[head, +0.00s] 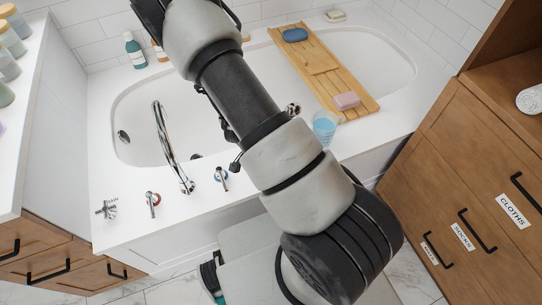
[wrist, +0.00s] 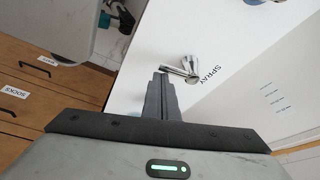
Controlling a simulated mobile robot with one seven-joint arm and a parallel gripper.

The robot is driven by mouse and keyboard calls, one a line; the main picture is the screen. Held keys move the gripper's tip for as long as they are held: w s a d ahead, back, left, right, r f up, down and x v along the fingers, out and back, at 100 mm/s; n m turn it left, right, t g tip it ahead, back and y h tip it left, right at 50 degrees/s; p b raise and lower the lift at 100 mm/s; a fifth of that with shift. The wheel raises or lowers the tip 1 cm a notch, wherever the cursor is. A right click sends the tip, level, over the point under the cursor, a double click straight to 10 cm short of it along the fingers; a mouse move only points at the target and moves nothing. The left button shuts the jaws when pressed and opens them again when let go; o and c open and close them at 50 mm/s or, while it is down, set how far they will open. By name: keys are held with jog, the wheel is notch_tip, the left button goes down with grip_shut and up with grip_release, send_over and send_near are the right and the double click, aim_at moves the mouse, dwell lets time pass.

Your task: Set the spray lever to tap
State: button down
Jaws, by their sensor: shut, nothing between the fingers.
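In the wrist view, a chrome lever (wrist: 188,68) stands on a white surface beside the printed word SPRAY (wrist: 209,75). Its handle points left in that picture, toward my fingertips. My gripper (wrist: 160,73) is shut and empty, with its tips close to the handle's end; I cannot tell whether they touch. In the head view, a chrome fitting (head: 106,210) sits at the near-left bath rim with lettering too small to read. My arm crosses the middle of the head view, and my gripper is not visible there.
The bathtub (head: 125,100) has a curved chrome spout (head: 165,140) and two handles (head: 152,200) on its near rim. A wooden rack (head: 325,70) spans it, holding soaps. A blue cup (head: 325,125) stands on the rim. Labelled wooden drawers (head: 460,190) are at right.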

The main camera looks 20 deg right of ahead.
jog(key=shift+s+a, duration=0.1)
jog(key=shift+a, duration=0.35)
dwell(0.4)
jog(key=shift+r, duration=0.1)
